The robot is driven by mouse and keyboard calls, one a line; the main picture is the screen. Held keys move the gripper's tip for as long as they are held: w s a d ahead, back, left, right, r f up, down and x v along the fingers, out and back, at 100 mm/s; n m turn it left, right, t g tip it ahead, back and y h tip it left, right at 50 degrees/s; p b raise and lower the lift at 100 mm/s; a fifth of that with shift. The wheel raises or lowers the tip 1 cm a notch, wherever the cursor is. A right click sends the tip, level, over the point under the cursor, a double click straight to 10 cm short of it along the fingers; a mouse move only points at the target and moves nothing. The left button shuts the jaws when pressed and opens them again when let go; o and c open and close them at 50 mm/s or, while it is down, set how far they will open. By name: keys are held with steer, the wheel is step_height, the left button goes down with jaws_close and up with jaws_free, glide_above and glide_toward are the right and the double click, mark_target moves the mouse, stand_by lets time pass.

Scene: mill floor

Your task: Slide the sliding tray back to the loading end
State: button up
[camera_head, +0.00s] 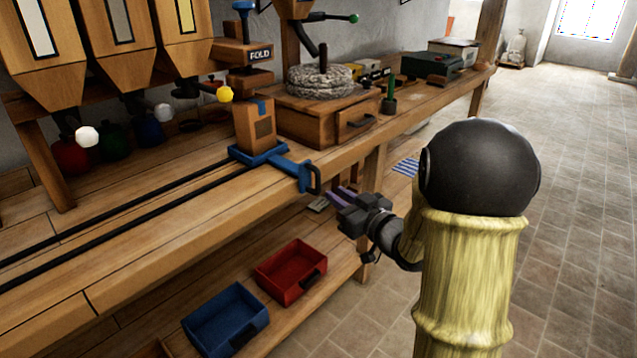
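The sliding tray (295,172) is blue, with an upright handle at its front right that sticks out over the bench edge. It sits at the right end of two dark rails (120,218) on the wooden bench. A brown box-like packet (255,127) with a blue top stands upright on it, below the station marked FOLD (260,54). My gripper (352,216) is dark grey, in front of the bench, below and right of the tray handle and apart from it. I see nothing held in it, but the finger gap is not clear.
Hoppers (38,45) with coloured knobs stand at the left above the rails. A millstone (320,80) on a wooden drawer box is right of the tray. Red (290,272) and blue (226,318) bins lie on the lower shelf. The tiled floor at right is mostly clear.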

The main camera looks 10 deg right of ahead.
mark_target(319, 182)
steer(key=x, duration=0.8)
steer(key=shift+w+a+b, duration=0.1)
steer(key=shift+w+b, duration=0.1)
steer(key=shift+b, duration=0.2)
jaws_close()
